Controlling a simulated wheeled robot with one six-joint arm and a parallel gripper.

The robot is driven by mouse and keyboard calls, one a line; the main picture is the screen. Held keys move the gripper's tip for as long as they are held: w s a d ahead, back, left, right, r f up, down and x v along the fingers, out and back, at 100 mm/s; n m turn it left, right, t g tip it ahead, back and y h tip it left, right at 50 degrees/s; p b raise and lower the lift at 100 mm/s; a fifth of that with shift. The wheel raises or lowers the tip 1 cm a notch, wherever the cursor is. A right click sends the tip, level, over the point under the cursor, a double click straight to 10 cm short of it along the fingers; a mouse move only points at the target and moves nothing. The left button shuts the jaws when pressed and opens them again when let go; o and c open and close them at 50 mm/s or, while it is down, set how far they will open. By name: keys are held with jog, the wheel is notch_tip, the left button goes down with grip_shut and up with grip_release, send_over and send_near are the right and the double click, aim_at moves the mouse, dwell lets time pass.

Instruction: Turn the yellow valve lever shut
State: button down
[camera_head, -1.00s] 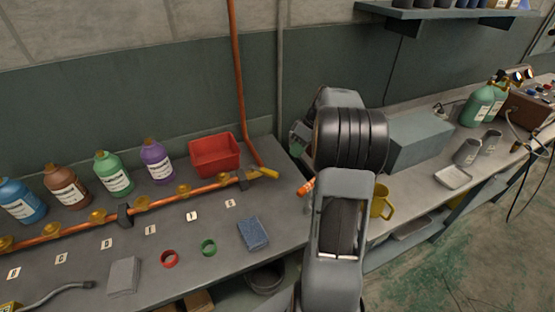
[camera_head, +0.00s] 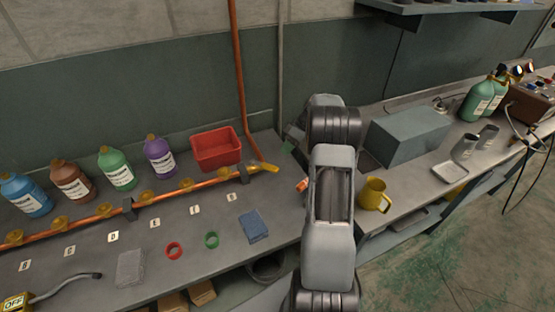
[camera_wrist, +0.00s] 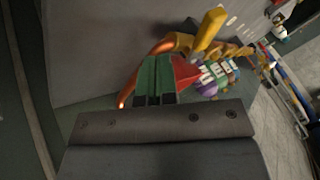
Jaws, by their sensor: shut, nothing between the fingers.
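The yellow valve lever (camera_head: 266,168) is at the right end of the orange pipe (camera_head: 160,195) along the back of the left bench. In the head view it looks roughly in line with the pipe. In the wrist view the lever (camera_wrist: 208,32) shows large at the upper middle, beyond and to the right of my fingertips. My gripper (camera_wrist: 154,82) has green fingers, shut and empty, apart from the lever in that picture. In the head view my arm hides most of the gripper; only a bit of green (camera_head: 288,147) shows right of the lever.
A red bin (camera_head: 216,150) stands close behind the pipe near the lever. Several bottles, including a purple one (camera_head: 159,157), line the wall. A blue sponge (camera_head: 253,226) and red and green rings lie in front. A yellow mug (camera_head: 374,194) stands on the right bench.

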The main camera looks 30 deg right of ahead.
aim_at(264, 165)
jog(key=x, duration=0.2)
jog(key=shift+s+a+f+p, duration=0.1)
jog(key=shift+a+f+p, duration=0.05)
jog(key=shift+a+p, duration=0.2)
jog(key=shift+s+a, duration=0.55)
jog(key=shift+a, duration=0.3)
jog(key=shift+s+a+p, duration=0.4)
jog(key=shift+a+p, duration=0.05)
jog(key=shift+a, duration=0.25)
jog(key=shift+f, duration=0.1)
